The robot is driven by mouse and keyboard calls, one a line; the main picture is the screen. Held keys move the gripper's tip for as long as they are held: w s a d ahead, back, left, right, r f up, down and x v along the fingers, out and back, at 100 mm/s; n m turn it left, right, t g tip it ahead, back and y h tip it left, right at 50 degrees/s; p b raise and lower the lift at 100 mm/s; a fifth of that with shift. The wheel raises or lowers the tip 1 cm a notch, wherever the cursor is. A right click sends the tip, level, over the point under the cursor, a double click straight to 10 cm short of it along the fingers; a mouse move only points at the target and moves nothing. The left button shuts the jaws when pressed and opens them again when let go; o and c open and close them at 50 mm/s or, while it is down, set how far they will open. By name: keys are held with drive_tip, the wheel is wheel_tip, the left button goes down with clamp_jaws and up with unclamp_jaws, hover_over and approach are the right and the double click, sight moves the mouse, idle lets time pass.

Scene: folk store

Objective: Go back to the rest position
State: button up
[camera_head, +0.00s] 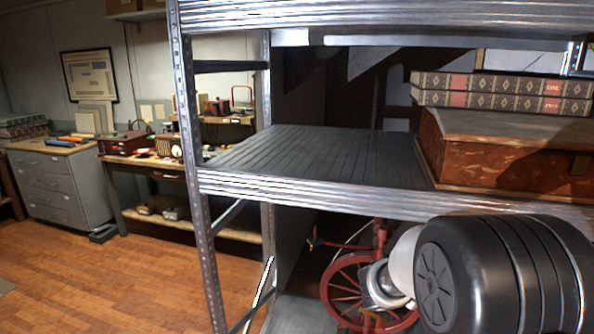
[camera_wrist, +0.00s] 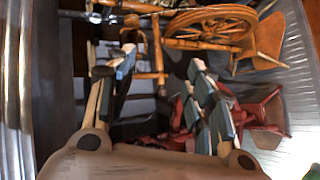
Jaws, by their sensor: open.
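My gripper (camera_wrist: 163,62) shows in the wrist view with its two fingers spread apart and nothing held between them. Behind the fingers are a wooden spinning wheel (camera_wrist: 212,25) at the top and a red wooden object (camera_wrist: 262,118) at the right. I cannot tell how far these are from the fingertips. In the head view my arm reaches in at the lower right, in front of the lower shelf level, and the fingers cannot be made out.
A metal shelf rack (camera_head: 330,192) stands close in front. Its middle shelf holds a wooden box (camera_head: 500,150) with patterned books (camera_head: 500,92) on top; its left part is bare. A red spoked wheel (camera_head: 345,290) stands below, beside my arm. Wooden floor (camera_head: 130,270) is open at left.

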drive_tip(key=s+a+r+m+g+y, duration=0.2)
drive_tip(key=s+r, duration=0.1)
drive_tip(key=s, duration=0.6)
drive_tip(key=s+a+r+m+g+y, duration=0.1)
drive_tip(key=s+a+r+m, duration=0.15)
drive_tip(key=s, duration=0.65)
drive_tip(key=s+a+m+t+y, duration=0.1)
drive_tip(key=s+a+y, duration=0.7)
drive_tip(key=s+a, duration=0.7)
drive_tip(key=shift+s+a+f, duration=0.2)
drive_tip(key=shift+a, duration=0.25)
drive_tip(key=shift+d+m, duration=0.1)
drive_tip(key=shift+m, duration=0.15)
